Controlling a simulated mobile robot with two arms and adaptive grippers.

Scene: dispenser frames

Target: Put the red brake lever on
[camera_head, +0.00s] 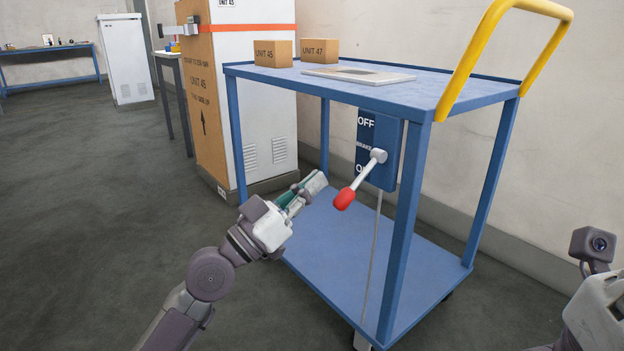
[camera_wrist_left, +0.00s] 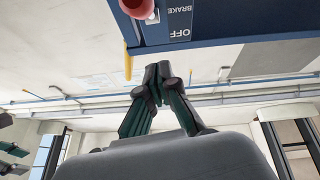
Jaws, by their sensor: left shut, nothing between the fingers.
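The red brake lever (camera_head: 345,198) is a white rod with a red knob on a blue box (camera_head: 387,140) under the cart's top. The rod slants down and to the left, with its knob low, toward the lower label, which the rod partly covers. The upper label reads OFF. My left gripper (camera_head: 318,183) is shut and empty, just left of the red knob and apart from it. In the left wrist view the fingertips (camera_wrist_left: 158,70) are together, and the red knob (camera_wrist_left: 137,7) shows at the top edge. My right gripper's fingers are not visible; only part of that arm shows.
The blue cart (camera_head: 400,240) has a yellow handle (camera_head: 470,50), a lower shelf and corner posts near my left arm. Two small boxes (camera_head: 273,53) and a grey plate (camera_head: 358,74) lie on top. A cardboard-sided cabinet (camera_head: 200,110) stands behind. Floor at left is clear.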

